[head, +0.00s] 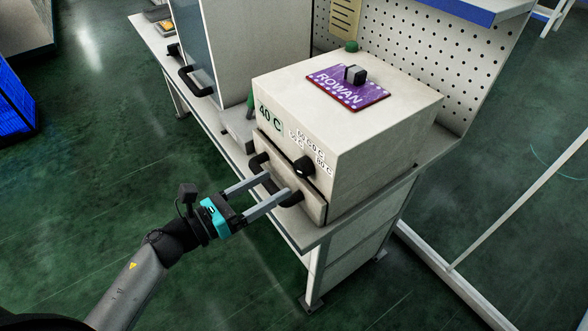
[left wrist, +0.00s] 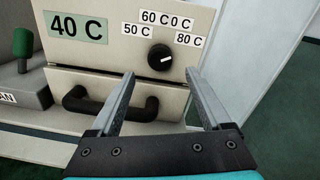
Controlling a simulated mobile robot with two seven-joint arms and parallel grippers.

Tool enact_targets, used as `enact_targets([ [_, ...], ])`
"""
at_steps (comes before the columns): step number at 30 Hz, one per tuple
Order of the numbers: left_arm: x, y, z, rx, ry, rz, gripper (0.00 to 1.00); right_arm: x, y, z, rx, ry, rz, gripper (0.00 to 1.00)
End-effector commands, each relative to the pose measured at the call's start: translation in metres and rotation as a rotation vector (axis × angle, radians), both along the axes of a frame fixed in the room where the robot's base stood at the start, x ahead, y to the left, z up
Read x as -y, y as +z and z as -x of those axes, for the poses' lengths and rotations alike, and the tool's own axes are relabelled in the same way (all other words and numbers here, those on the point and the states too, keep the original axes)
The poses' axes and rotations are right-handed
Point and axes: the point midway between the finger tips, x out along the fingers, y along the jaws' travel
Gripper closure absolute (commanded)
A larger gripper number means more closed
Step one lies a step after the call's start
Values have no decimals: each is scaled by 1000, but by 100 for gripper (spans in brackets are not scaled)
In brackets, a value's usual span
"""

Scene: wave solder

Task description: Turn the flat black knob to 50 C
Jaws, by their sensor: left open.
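The black knob (head: 305,166) is on the front of a cream box (head: 375,120); it also shows in the left wrist view (left wrist: 160,58). A white mark on its face slants to the right and slightly up, roughly toward the 80 C label. Labels 50 C (left wrist: 137,29), 60 C (left wrist: 155,17), a partly covered one ending in 0 C, and 80 C (left wrist: 188,40) arc around it. A green display (left wrist: 77,26) reads 40 C. My left gripper (head: 279,185) is open and empty, its fingers pointing at the box front, just below the knob. My right gripper is not in view.
A black drawer handle (left wrist: 110,106) sticks out below the knob, close to my left fingers. A purple ROWAN board (head: 347,90) with a grey block lies on top of the box. A green-handled lever (left wrist: 23,47) stands at the left. Floor before the bench is clear.

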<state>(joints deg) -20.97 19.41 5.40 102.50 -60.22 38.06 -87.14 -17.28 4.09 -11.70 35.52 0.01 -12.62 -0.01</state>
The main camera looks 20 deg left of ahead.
Motion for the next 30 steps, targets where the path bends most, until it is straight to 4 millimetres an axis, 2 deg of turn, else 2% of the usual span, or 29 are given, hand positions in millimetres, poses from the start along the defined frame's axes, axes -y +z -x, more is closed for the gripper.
enact_targets([
  [3, 13, 2, -18, 2, 1, 2, 19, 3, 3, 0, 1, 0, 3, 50],
  [10, 31, 1, -43, 1, 1, 2, 19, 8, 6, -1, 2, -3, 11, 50],
  [16, 38, 0, -52, -1, 1, 1, 19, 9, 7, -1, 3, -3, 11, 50],
  [24, 39, 0, -53, -1, 1, 1, 19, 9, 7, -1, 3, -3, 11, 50],
  [25, 39, 0, -53, -1, 1, 1, 20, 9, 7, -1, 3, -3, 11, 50],
  [30, 39, 0, -52, -1, 1, 1, 39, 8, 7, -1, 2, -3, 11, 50],
])
